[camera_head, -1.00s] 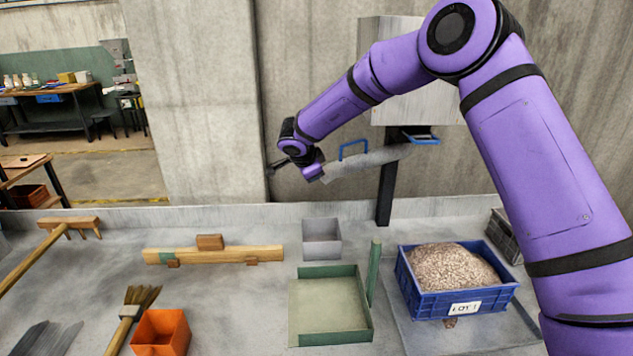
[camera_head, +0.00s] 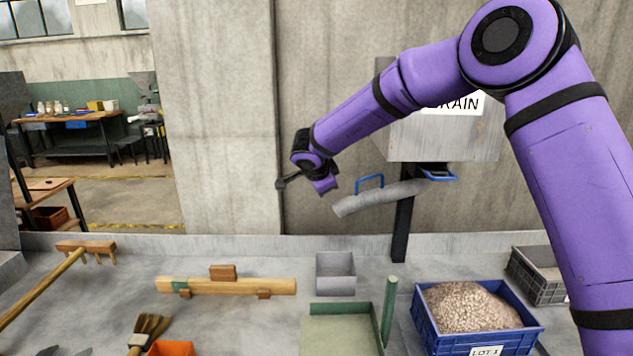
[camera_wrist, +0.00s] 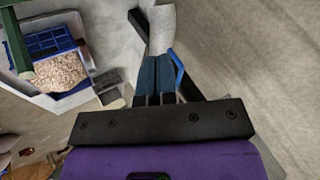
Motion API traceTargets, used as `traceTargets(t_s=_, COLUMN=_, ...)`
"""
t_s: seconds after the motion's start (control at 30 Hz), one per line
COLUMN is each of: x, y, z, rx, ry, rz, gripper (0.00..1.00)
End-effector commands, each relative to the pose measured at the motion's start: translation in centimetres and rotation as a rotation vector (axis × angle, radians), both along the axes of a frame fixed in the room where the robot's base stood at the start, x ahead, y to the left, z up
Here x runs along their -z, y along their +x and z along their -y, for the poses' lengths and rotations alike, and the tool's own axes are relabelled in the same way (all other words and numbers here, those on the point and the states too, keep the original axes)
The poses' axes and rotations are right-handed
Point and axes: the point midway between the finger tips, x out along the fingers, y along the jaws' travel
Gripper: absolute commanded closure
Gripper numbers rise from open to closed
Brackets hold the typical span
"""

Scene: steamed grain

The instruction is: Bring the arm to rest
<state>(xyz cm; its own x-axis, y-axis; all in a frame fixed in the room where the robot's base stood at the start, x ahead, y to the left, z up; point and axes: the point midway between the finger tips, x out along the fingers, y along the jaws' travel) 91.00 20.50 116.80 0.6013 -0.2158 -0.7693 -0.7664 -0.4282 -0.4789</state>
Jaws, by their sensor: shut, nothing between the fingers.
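My purple arm reaches up from the right side of the head view and bends down to the left. My gripper (camera_wrist: 154,98) shows in the wrist view with its two dark fingers together and nothing between them. In the head view the wrist end hangs in the air in front of the concrete wall, above the back edge of the bench and left of the grey chute (camera_head: 378,197). The fingertips are too small to make out clearly there. In the wrist view the chute (camera_wrist: 162,28) lies just beyond the fingers; I cannot tell the gap.
A grain hopper (camera_head: 440,135) with a blue handle (camera_head: 369,181) stands behind the arm.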

Motion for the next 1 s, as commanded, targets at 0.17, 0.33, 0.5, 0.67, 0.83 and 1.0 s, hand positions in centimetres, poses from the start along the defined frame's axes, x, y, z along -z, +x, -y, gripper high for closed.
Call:
traceTargets(t_s=0.17, x=-7.6, y=-0.1, z=1.9, rx=-0.150, ry=-0.008, rz=0.205, gripper=1.00)
traceTargets(t_s=0.33, x=-13.9, y=-1.9, z=3.3, rx=-0.322, ry=-0.028, rz=0.352, gripper=1.00)
traceTargets(t_s=0.5, x=-18.8, y=-5.4, z=4.8, rx=-0.498, ry=-0.063, rz=0.437, gripper=1.00)
traceTargets(t_s=0.67, x=-21.9, y=-9.8, z=6.5, rx=-0.659, ry=-0.108, rz=0.461, gripper=1.00)
traceTargets(t_s=0.83, x=-23.6, y=-15.4, z=8.8, rx=-0.812, ry=-0.166, rz=0.431, gripper=1.00)
traceTargets(t_s=1.0, x=-23.6, y=-21.6, z=11.7, rx=-0.936, ry=-0.227, rz=0.346, gripper=1.00)
